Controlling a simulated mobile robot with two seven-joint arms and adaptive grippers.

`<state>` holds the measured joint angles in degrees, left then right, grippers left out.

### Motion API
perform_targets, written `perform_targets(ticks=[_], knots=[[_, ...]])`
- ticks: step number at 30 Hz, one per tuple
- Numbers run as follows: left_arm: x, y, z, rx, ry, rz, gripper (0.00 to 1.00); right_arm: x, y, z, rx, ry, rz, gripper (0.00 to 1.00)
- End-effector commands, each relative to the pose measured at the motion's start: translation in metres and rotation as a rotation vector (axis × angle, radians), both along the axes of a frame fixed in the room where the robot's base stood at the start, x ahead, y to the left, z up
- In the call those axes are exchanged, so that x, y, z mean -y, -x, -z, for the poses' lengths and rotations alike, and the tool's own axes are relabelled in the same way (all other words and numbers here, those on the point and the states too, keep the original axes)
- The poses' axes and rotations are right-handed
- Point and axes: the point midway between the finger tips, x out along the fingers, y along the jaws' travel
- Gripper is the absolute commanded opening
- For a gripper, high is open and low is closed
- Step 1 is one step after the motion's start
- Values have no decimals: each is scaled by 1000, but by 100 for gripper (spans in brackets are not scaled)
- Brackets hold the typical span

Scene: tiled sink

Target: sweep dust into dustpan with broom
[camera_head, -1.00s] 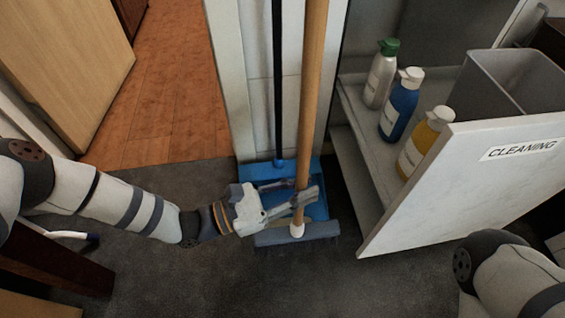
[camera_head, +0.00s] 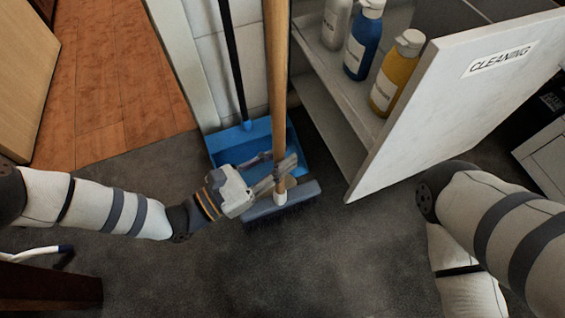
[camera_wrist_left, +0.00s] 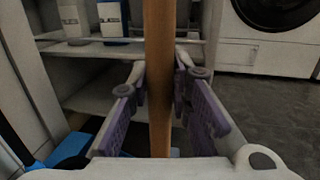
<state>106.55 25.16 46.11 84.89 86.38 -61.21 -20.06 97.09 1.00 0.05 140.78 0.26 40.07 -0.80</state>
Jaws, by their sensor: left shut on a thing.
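The broom has a wooden handle (camera_head: 276,70) and a grey head (camera_head: 282,200) with dark bristles, near the floor in the head view. My left gripper (camera_head: 280,178) is shut on the handle low down, just above the head. The handle also runs upright between the fingers in the left wrist view (camera_wrist_left: 159,60). The blue dustpan (camera_head: 232,144) with its dark upright handle (camera_head: 233,60) stands behind the broom against the white wall; my gripper and the broom hide part of it. I cannot make out any dust. My right arm shows at the right, but its gripper is out of view.
An open white cabinet door (camera_head: 450,110) labelled CLEANING stands to the right. Shelves behind it hold a blue bottle (camera_head: 364,42), a yellow bottle (camera_head: 397,75) and a grey bottle (camera_head: 335,22). Dark wooden furniture (camera_head: 50,285) is at lower left. The dark floor (camera_head: 300,270) in front is clear.

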Motion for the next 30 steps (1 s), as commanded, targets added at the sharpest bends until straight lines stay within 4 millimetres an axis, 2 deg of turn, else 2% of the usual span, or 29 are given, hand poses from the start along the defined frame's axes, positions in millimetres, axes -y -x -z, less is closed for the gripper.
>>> perform_targets(ticks=[21, 30], knots=[[-27, -84, -1, 0, 1, 0, 0, -3, 3, 35, -40, -8, -6, 40], [-33, -103, -5, 0, 1, 1, 0, -5, 2, 43, -41, -11, -7, 40]])
